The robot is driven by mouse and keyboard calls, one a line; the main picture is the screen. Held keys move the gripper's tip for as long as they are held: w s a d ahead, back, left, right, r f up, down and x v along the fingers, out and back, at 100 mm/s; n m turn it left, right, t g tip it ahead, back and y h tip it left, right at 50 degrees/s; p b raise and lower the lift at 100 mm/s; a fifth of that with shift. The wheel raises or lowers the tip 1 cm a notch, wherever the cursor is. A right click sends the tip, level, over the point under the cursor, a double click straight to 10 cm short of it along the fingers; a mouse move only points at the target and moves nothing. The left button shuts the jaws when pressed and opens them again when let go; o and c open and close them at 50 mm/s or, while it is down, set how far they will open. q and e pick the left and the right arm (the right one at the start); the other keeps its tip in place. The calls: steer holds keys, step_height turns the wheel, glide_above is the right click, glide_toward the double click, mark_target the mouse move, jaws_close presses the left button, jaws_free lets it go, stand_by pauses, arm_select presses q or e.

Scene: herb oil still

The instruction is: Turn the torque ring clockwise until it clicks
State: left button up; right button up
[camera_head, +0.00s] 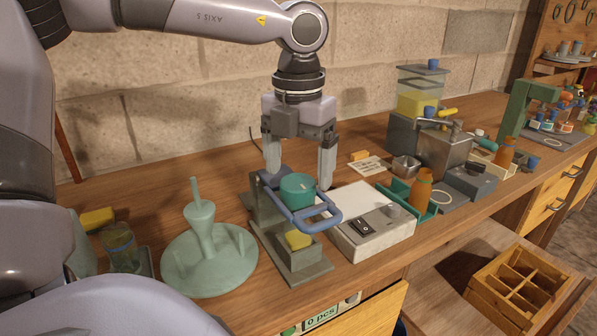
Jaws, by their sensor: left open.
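On the bench stands a grey press-like stand (268,220) with a blue looped handle (326,217) around a green round cap (297,188). I cannot tell for sure which of these parts is the torque ring. My left gripper (299,177) points down over the stand, open, with one finger on each side of the green cap. Its left fingertip is close to the blue part; I cannot tell whether it touches. Part of the cap's far side is hidden. My right gripper is not in view.
A white box with a black switch (373,233) stands right of the stand. A pale green funnel-like piece on a round base (208,262) stands left. A yellow block (298,240) sits at the stand's foot. An orange bottle (421,190) in a green tray stands farther right.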

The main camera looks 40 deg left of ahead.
arm_select(q)
steer(key=shift+f, duration=0.9)
steer(key=c, duration=1.1)
steer(key=shift+o, duration=0.2)
steer(key=shift+m+b, duration=0.4)
steer(key=shift+m, duration=1.8)
